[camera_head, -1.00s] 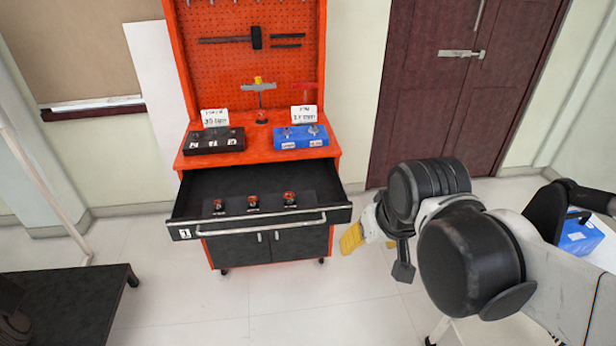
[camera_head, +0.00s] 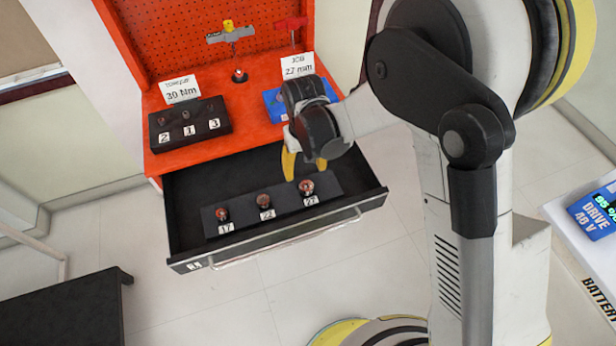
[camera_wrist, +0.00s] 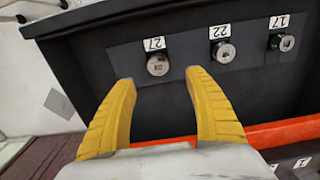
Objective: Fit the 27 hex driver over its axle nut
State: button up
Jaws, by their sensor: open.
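The 27 driver (camera_head: 307,187) stands in the rack in the open drawer, at the rack's right end in the head view, behind a label reading 27. In the wrist view the 27 driver (camera_wrist: 157,64) shows a round metal top ahead of my fingertips and between their lines. My gripper (camera_head: 304,166) is above the drawer, close to this driver. Its yellow fingers (camera_wrist: 160,76) are open with nothing between them. I cannot make out an axle nut.
The 22 driver (camera_head: 264,201) and 17 driver (camera_head: 222,214) stand in the same rack. The drawer front (camera_head: 290,240) has a long bar handle. A black block numbered 2, 1, 3 (camera_head: 189,124) and a T-handled tool (camera_head: 236,55) are on the orange bench.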

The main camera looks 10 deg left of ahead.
aim_at(307, 187)
jog(key=f+b, duration=0.4)
jog(key=f, duration=0.5)
jog(key=shift+d+f, duration=0.1)
jog(key=shift+d, duration=0.1)
grip_shut()
